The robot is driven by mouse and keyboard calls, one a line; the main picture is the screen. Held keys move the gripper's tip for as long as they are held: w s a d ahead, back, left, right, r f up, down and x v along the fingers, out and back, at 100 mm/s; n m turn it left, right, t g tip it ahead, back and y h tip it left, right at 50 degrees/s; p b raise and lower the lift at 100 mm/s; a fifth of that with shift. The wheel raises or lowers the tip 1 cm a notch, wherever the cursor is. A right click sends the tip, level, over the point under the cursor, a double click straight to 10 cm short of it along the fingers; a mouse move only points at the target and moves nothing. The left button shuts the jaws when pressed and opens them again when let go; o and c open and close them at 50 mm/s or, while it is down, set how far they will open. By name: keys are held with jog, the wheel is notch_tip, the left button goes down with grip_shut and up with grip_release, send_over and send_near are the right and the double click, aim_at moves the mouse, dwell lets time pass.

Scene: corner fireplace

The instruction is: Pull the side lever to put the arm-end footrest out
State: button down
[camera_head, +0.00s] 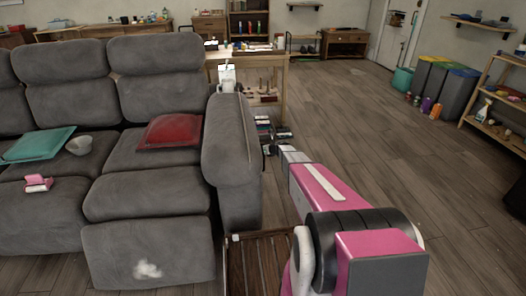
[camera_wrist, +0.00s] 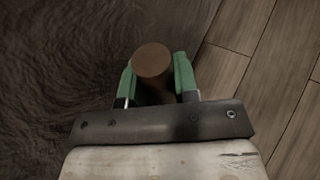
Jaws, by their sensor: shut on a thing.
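The grey sofa (camera_head: 130,75) has its armrest (camera_head: 228,150) beside my arm. The arm-end footrest (camera_head: 150,250) is the grey front panel under the right seat, hanging roughly upright, with a pale patch on it. In the wrist view a brown, round-ended lever (camera_wrist: 152,60) stands between the two green fingers of my gripper (camera_wrist: 156,76), which are shut on it. Dark grey upholstery lies to its left. In the head view my gripper (camera_head: 271,150) is low at the armrest's outer side; the lever is hidden there.
A red cushion (camera_head: 172,131) lies on the right seat. A slatted wooden piece (camera_head: 258,265) stands in front of the armrest. A wooden table (camera_head: 275,62) with items is behind the sofa. Open wooden floor (camera_head: 385,150) lies right of my arm; bins (camera_head: 455,95) and shelves stand farther right.

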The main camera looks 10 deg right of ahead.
jog(key=shift+w, duration=0.1)
dwell(0.3)
jog(key=c, duration=0.9)
grip_release()
jog(key=shift+o, duration=0.2)
jog(key=v, duration=1.1)
